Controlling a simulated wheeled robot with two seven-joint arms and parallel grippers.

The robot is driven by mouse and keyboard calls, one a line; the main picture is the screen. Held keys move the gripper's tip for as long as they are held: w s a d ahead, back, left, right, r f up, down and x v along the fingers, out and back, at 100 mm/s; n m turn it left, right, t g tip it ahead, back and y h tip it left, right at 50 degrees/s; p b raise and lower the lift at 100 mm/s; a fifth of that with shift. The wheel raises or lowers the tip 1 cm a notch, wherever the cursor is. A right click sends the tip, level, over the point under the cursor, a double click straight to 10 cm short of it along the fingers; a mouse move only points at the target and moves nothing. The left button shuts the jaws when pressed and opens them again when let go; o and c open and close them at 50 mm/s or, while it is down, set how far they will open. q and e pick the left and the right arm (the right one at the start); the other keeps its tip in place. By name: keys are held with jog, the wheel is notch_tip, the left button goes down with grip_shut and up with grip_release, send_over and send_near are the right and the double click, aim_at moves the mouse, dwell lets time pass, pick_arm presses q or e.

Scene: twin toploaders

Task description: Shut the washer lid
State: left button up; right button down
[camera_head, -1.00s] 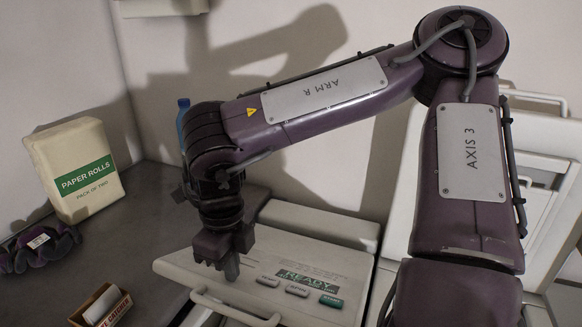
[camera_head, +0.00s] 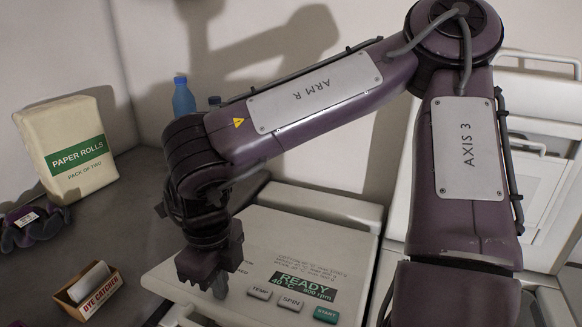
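The washer lid (camera_head: 300,240) is the white panel at lower centre, with a READY display and TEMP, SPIN and START buttons. It lies low and looks nearly flat. Whether it is fully down cannot be told, as its front edge is partly cut off. Its bar handle (camera_head: 180,316) shows at the bottom edge. My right gripper (camera_head: 207,284) points down over the left part of the lid, touching it or just above; its fingers look close together, but their gap is unclear. My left gripper is not in view.
A second white machine (camera_head: 545,185) stands at right, partly behind my arm. On the dark counter at left are a paper rolls pack (camera_head: 75,150), a dye catcher box (camera_head: 88,288), a purple item (camera_head: 32,226) and a blue bottle (camera_head: 183,97).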

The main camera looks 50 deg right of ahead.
aim_at(213, 305)
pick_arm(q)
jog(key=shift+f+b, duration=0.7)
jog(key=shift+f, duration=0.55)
pick_arm(e)
jog(key=shift+s+a+f, duration=0.1)
jog(key=shift+a+f, duration=0.2)
jog(key=shift+f, duration=0.3)
jog(key=shift+s+a+f, duration=0.1)
jog(key=shift+a+f, duration=0.2)
jog(key=shift+f, duration=0.3)
jog(key=shift+f, duration=0.15)
jog(key=f+b, duration=0.3)
jog(key=shift+a+f, duration=0.2)
jog(key=shift+f, duration=0.05)
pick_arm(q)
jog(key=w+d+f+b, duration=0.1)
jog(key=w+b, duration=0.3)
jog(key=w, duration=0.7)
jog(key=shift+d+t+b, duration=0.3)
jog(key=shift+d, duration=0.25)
pick_arm(e)
jog(key=f, duration=0.4)
jog(key=shift+s+a+f, duration=0.1)
jog(key=shift+a+f, duration=0.05)
jog(key=shift+a, duration=0.25)
notch_tip(213, 305, up, 8)
jog(key=p, duration=0.6)
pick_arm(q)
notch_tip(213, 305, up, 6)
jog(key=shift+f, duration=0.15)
